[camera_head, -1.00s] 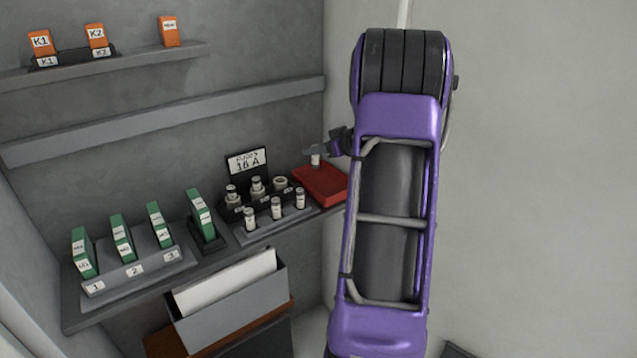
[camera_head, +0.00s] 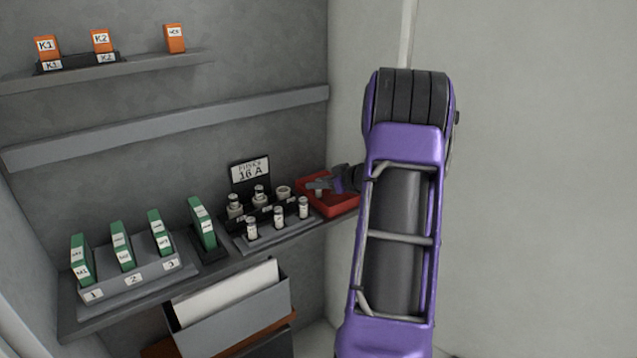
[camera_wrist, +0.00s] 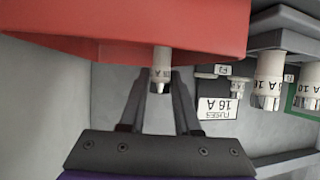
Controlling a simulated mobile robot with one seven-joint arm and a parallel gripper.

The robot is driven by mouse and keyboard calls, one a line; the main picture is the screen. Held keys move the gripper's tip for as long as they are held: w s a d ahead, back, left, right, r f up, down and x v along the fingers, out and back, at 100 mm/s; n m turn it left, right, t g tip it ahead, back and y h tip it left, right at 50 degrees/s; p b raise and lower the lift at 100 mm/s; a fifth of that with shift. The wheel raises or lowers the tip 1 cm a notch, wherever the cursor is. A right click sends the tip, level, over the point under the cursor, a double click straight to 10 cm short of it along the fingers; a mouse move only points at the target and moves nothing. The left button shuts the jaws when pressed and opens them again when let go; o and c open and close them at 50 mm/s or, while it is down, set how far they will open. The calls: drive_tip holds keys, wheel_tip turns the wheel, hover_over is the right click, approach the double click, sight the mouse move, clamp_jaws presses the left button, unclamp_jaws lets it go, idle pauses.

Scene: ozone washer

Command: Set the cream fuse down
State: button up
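The cream fuse (camera_wrist: 161,68) is between the fingertips of my gripper (camera_wrist: 161,78) in the wrist view, with a finger close against each side. One end of it overlaps the red tray (camera_wrist: 60,32). In the head view my gripper (camera_head: 319,184) is low over the red tray (camera_head: 340,208), at the right end of the shelf. The fuse is too small and covered there to tell whether it touches the tray floor.
Left of the tray stand a fuse holder with several fuses (camera_head: 278,217) and a "Fuses 16 A" sign (camera_head: 250,171). Several green modules (camera_head: 122,246) stand further left. A grey bin (camera_head: 235,319) with white sheets is below the shelf. Orange relays (camera_head: 102,41) are on the upper shelf.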

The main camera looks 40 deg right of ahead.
drive_tip(key=o, duration=0.3)
drive_tip(key=shift+r, duration=0.1)
drive_tip(key=shift+s+r, duration=0.15)
drive_tip(key=shift+r, duration=0.05)
drive_tip(key=p+v, duration=0.1)
drive_tip(key=v, duration=1)
drive_tip(key=shift+s+p, duration=0.3)
